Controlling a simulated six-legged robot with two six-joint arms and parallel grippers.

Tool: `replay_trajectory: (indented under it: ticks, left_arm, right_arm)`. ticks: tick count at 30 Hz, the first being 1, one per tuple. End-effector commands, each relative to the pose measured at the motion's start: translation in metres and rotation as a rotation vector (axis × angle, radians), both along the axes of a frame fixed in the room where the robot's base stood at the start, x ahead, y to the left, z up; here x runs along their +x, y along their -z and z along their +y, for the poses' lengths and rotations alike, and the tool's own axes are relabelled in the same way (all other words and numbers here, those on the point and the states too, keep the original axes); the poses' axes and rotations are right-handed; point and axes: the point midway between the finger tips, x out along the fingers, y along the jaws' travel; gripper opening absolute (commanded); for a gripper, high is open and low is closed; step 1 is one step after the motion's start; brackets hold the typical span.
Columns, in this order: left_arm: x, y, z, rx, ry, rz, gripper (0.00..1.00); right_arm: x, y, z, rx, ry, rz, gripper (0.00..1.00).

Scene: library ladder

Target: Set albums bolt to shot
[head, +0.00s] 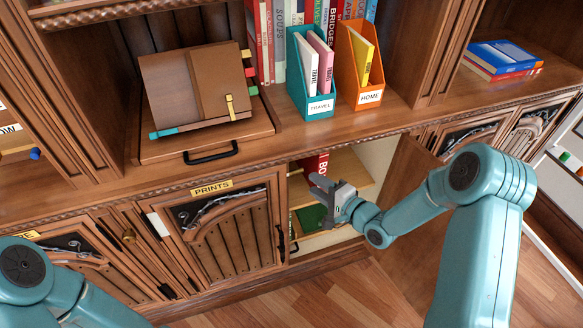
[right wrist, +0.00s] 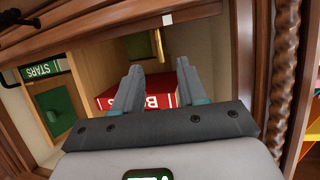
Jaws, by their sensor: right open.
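My right gripper (head: 322,190) is open and empty at the mouth of the open cupboard, in front of its shelves. In the right wrist view its two fingers (right wrist: 159,68) are apart, with a red book (right wrist: 148,98) beyond them. A thin brass-coloured upright piece (right wrist: 160,45) shows at the cupboard's upper edge, just beyond and between the fingertips; I cannot tell whether it is the bolt or how it is set. The cupboard door (head: 408,190) stands open at the right in the head view. No label reading albums is legible. My left gripper is out of view; only its arm shows.
The shut PRINTS door (head: 235,240) is left of the opening. A green book (head: 310,218) lies on the cupboard's lower shelf. Above, the counter holds a brown album on a stand (head: 190,85), a teal file box (head: 318,108) and an orange one (head: 368,98). The wooden floor (head: 300,305) is clear.

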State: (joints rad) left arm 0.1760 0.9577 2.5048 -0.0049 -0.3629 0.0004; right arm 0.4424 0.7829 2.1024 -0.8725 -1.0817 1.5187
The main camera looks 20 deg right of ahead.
Motion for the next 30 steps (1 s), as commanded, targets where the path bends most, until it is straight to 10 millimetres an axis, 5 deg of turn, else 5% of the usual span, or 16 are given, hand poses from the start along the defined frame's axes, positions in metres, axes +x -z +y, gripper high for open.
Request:
replay_trajectory:
  ticks: [12,26,27,30]
  left_arm:
    - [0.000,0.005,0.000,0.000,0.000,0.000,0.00]
    - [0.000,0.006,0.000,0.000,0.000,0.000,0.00]
    - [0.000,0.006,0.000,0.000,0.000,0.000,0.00]
    - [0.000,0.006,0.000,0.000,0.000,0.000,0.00]
  right_arm:
    - [0.082,0.017,0.038,0.000,-0.004,-0.001,0.41]
    - [0.099,0.020,0.045,0.000,-0.002,0.000,0.41]
    - [0.099,0.020,0.045,0.000,-0.002,0.000,0.38]
    - [0.099,0.020,0.044,0.000,-0.002,0.000,0.05]
